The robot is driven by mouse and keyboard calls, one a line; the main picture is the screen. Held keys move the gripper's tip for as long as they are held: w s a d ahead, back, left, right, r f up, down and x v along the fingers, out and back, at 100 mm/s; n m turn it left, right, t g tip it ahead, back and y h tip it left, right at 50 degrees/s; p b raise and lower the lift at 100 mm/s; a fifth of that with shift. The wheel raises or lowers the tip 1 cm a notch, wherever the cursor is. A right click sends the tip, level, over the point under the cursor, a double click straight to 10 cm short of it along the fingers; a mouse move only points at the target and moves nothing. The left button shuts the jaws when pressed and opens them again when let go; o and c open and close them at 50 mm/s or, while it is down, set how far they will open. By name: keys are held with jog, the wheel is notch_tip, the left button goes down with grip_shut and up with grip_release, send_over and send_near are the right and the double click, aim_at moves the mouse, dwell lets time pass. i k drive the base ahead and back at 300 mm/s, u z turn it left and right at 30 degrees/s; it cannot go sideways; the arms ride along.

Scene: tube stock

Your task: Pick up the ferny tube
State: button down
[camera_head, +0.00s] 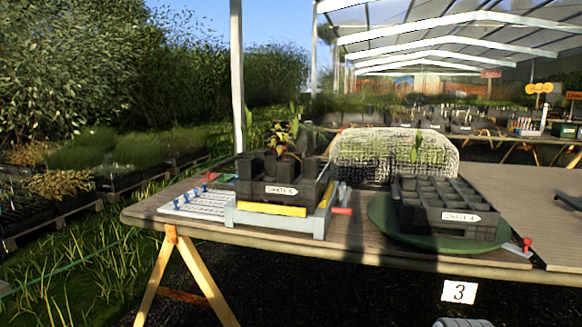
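A dark crate (300,192) on the left of the table holds several dark tubes with plants. One plant there (281,138) has dark reddish and yellow-green leaves, and thin green shoots (248,117) rise near it. A second dark crate (462,216) on the right is divided into compartments that look mostly empty. The plants are too small for me to tell which is the ferny tube. My gripper is not in view.
The left crate sits on a pale blue-grey stand (278,222) with a yellow strip. A white sheet with blue pegs (200,201) lies left of it. The right crate rests on a round green base (384,215). A whitish mesh block (395,152) stands behind.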

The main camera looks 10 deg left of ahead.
aim_at(259, 154)
jog(key=u, duration=0.7)
jog(key=i, duration=1)
jog(key=z, duration=3.5)
jog(key=k, duration=1.45)
jog(key=z, duration=0.05)
